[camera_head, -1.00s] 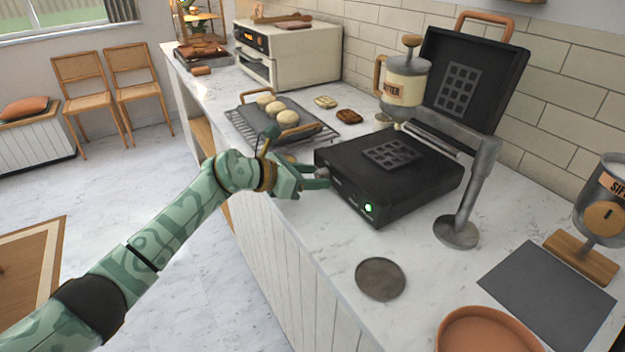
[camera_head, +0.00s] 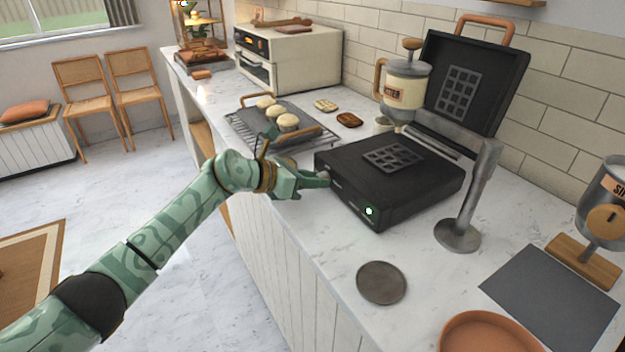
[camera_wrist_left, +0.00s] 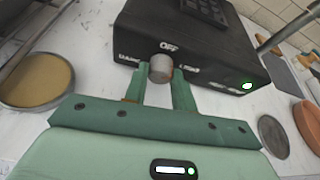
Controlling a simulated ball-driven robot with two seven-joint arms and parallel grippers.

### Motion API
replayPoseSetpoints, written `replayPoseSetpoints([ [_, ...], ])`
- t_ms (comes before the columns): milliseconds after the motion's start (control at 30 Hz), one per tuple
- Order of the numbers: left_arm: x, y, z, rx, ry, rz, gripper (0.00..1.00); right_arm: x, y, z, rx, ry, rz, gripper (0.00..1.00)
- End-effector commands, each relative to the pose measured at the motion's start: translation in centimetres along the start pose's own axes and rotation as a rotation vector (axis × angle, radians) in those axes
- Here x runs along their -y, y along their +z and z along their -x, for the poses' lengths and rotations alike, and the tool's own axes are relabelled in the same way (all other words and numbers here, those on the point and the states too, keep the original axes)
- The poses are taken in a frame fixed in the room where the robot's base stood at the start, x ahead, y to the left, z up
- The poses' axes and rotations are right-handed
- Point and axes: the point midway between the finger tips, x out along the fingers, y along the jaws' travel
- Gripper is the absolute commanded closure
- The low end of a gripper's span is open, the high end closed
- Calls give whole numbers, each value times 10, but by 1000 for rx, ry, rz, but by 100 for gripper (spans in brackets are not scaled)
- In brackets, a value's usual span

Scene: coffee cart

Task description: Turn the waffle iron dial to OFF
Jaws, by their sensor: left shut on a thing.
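The black waffle iron (camera_head: 398,190) stands on the counter with its lid (camera_head: 470,85) raised. A green light (camera_head: 369,211) glows on its front face. In the left wrist view, the iron's front (camera_wrist_left: 205,60) carries a round grey dial (camera_wrist_left: 160,68) with OFF printed above it and other lettering to each side. My left gripper (camera_head: 322,180) is at the left end of the front face. In the wrist view its green fingers (camera_wrist_left: 160,78) are on both sides of the dial and shut on it. The dial's pointer mark is not clear. My right gripper is not in view.
A batter dispenser (camera_head: 404,90) stands behind the iron, its metal stand (camera_head: 458,233) to the right. A rack with buns (camera_head: 250,133) is to the left. A round grey disc (camera_head: 381,283), a dark mat (camera_head: 550,290) and a terracotta dish (camera_head: 485,335) lie in front.

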Motion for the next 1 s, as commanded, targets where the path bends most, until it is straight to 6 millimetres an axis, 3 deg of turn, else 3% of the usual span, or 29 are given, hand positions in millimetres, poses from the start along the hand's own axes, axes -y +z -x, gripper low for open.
replayPoseSetpoints([
  [500,-4,-4,-1,-2,-139,340,97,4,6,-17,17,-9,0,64],
  [1000,-4,-2,0,-2,-190,463,97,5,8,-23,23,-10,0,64],
])
